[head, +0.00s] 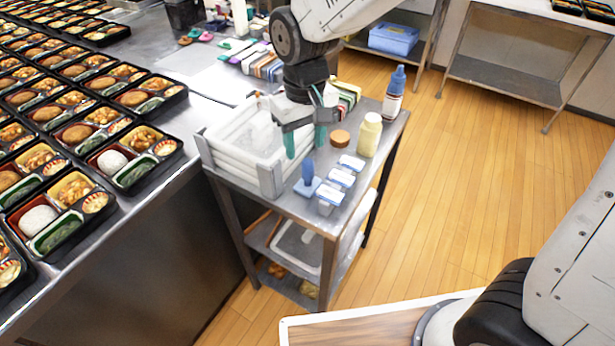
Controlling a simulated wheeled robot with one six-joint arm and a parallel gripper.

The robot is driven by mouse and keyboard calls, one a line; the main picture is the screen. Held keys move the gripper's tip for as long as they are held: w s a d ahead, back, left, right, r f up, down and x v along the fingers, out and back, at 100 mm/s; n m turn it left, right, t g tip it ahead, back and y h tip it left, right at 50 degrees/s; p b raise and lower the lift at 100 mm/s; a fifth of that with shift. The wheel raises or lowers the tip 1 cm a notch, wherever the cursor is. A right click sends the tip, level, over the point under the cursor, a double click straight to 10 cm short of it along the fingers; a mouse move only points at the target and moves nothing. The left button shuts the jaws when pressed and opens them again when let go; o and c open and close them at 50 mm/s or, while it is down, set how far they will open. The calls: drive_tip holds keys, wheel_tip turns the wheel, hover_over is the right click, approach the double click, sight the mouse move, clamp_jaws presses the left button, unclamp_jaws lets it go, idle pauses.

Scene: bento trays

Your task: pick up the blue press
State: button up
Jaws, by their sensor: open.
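The blue press (308,182) stands upright on the top of the small metal cart (285,203), near its front left, with a flat square foot and a thin upright handle. My gripper (305,140) points down above the cart, just behind and above the press in this view. Its two greenish fingers are apart, with nothing seen between them. The fingertips appear close to the press handle but not around it. The exact gap in depth cannot be told.
White stacked trays (235,150) stand left of the press. Several small white-and-blue boxes (341,180), a brown round lid (340,138), a cream jar (369,135) and a blue-capped bottle (394,95) stand to the right. A counter of bento trays (62,208) is left; wooden floor (460,170) is clear right.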

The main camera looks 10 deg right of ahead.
sight(307, 161)
drive_tip(key=f, duration=0.6)
drive_tip(key=shift+d+f, duration=0.2)
drive_tip(key=shift+c, duration=0.3)
drive_tip(key=c, duration=1)
